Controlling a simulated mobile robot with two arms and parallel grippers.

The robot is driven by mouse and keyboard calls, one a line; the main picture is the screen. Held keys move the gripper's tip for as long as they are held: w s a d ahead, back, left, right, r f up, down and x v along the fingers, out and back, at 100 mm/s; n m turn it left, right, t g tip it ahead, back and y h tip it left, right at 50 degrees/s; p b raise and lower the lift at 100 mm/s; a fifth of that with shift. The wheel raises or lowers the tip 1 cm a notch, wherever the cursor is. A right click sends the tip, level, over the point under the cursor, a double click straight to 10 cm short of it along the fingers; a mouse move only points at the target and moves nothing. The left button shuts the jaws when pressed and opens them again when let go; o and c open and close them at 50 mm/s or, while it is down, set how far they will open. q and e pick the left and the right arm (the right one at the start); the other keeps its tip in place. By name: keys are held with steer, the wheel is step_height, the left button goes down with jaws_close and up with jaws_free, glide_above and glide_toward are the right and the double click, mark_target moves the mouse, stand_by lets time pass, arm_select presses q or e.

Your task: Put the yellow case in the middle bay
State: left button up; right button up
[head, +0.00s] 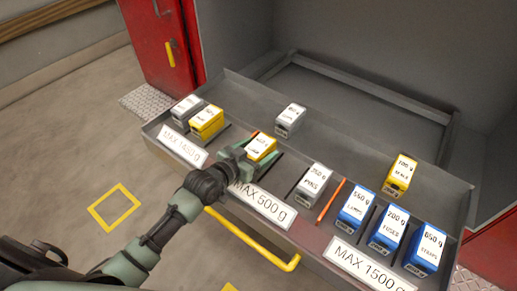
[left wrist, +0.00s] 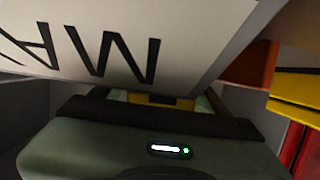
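A yellow case with a white label (head: 262,146) is between the fingers of my left gripper (head: 253,156), which looks shut on it. The case is at the left part of the middle bay, behind the "MAX 500 g" sign (head: 263,204); whether it touches the bay floor cannot be told. In the left wrist view a yellow strip of the case (left wrist: 160,99) shows between the fingers, under the large white sign (left wrist: 120,40). Other yellow cases stand in the left bay (head: 206,123) and at the right rear (head: 400,175). My right gripper is not in view.
A grey case (head: 313,182) stands in the middle bay, another (head: 290,119) behind it, and one (head: 186,108) at left. Several blue cases (head: 389,230) fill the right bay. An orange divider (head: 331,201) bounds the middle bay. A yellow handle (head: 255,244) runs along the front.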

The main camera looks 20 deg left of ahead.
arm_select(q)
steer(key=shift+r, duration=0.1)
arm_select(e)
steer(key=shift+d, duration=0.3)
arm_select(q)
steer(key=shift+s+r, duration=0.1)
steer(key=shift+r, duration=0.05)
steer(key=v, duration=1.2)
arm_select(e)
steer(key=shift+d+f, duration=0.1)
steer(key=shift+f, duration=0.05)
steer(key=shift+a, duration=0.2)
